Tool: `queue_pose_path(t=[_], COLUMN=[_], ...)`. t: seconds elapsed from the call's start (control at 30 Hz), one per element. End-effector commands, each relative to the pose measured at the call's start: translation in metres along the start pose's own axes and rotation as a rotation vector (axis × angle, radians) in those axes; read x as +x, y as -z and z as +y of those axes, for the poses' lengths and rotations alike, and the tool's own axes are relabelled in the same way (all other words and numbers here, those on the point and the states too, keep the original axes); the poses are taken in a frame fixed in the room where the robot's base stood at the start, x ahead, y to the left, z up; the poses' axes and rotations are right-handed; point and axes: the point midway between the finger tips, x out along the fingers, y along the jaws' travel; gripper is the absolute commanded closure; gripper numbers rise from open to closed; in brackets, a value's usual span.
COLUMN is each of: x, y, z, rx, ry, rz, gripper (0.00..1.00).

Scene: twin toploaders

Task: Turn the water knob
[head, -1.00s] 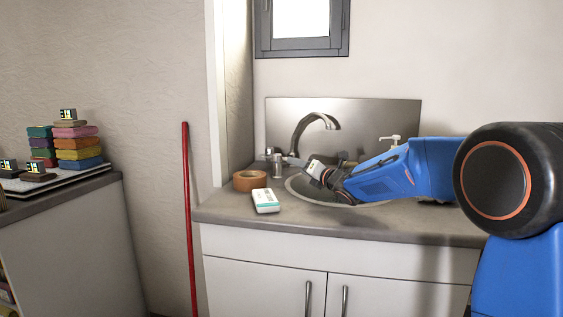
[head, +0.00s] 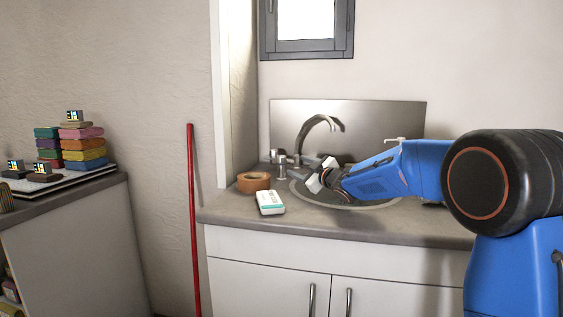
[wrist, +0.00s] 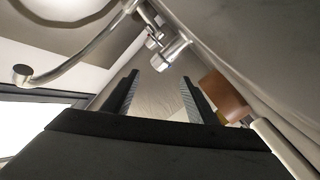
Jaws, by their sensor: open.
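The chrome tap (head: 318,122) rises behind the sink in the head view; its curved spout also shows at the left of the wrist view (wrist: 85,58). A chrome water knob (head: 281,166) stands at the tap's left on the counter. In the wrist view a chrome knob (wrist: 172,53) shows just beyond my fingertips, slightly right of the middle. My gripper (head: 320,177) is over the sink, to the right of the knob and apart from it. In the wrist view my gripper (wrist: 158,90) is open, with nothing between its fingers.
A metal backsplash (head: 390,117) stands behind. A red pole (head: 192,230) stands left of the cabinet.

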Motion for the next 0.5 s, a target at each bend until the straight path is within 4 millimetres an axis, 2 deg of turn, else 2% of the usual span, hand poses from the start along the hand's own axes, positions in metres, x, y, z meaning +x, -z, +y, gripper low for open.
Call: queue_pose_path(t=[0.1,0.3,0.5], x=[0.0041,0.009,0.0114], y=[-0.0007,-0.001,-0.0007], z=[-0.0005,-0.0007,-0.0005], rx=[0.209,0.504,0.638], ry=[0.002,0.003,0.004], rz=[0.0,0.0,0.001], gripper=[0.47,0.47,0.47])
